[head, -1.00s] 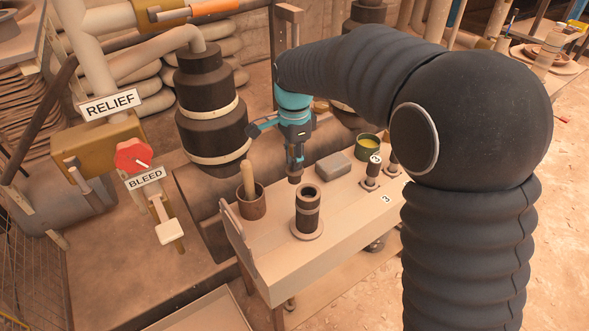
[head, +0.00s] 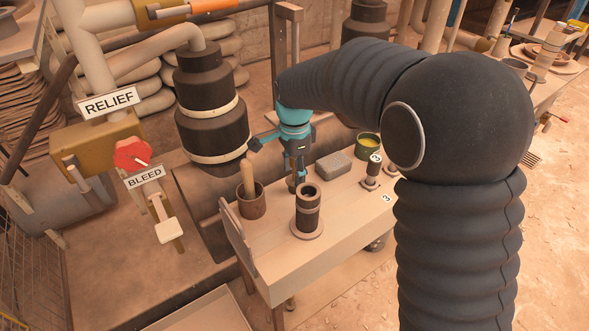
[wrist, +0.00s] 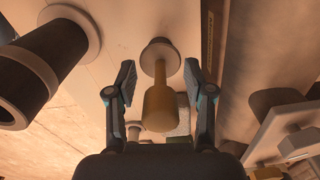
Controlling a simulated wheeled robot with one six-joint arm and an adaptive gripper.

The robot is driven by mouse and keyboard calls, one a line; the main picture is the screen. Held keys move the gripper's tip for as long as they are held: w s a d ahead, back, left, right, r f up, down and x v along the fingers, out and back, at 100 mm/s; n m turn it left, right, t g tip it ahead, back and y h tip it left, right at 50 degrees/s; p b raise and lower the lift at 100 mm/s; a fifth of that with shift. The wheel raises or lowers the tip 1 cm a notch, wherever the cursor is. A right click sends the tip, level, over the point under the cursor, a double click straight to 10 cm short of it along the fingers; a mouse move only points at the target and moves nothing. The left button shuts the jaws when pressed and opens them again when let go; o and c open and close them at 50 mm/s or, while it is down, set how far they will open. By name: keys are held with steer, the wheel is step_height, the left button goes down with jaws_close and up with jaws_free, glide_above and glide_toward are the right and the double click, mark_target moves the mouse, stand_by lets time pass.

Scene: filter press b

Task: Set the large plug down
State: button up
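The large plug (wrist: 160,108) shows in the wrist view, with a thick yellowish top, a thin stem and a round dark base. Its base is over the pale bench top and appears to stand on it, upright; contact is hard to make out. My gripper (wrist: 159,74) has its fingers spread on either side of the plug, with a visible gap to each side. In the head view my gripper (head: 295,180) points down, low over the bench behind the black sleeve, and largely hides the plug.
The black flanged sleeve (head: 307,212) stands close in front of my gripper. A brown pot (head: 252,205) with a wooden handle is to the left. A grey block (head: 334,164), a green tin (head: 367,147) and a small plug (head: 372,173) are to the right on the bench (head: 275,250).

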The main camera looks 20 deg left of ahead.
step_height(320, 180, up, 12)
steer(key=shift+r+p, duration=0.15)
steer(key=shift+p, duration=0.5)
steer(key=shift+d, duration=0.1)
steer(key=s+d+r+n+t, duration=0.1)
steer(key=s+d+r+n, duration=0.2)
steer(key=d, duration=0.6)
steer(key=s+d+r+n+t, duration=0.15)
steer(key=s+d, duration=0.35)
steer(key=d, duration=0.5)
steer(key=s+d+f+n+t, duration=0.1)
steer(key=s+d+f+n, duration=0.1)
steer(key=s+d, duration=0.4)
steer(key=s+d+f+n+t, duration=0.2)
steer(key=s+d+n, duration=0.1)
steer(key=s+d, duration=0.3)
steer(key=shift+s+f, duration=0.35)
steer(key=shift+s, duration=0.5)
steer(key=shift+d, duration=0.1)
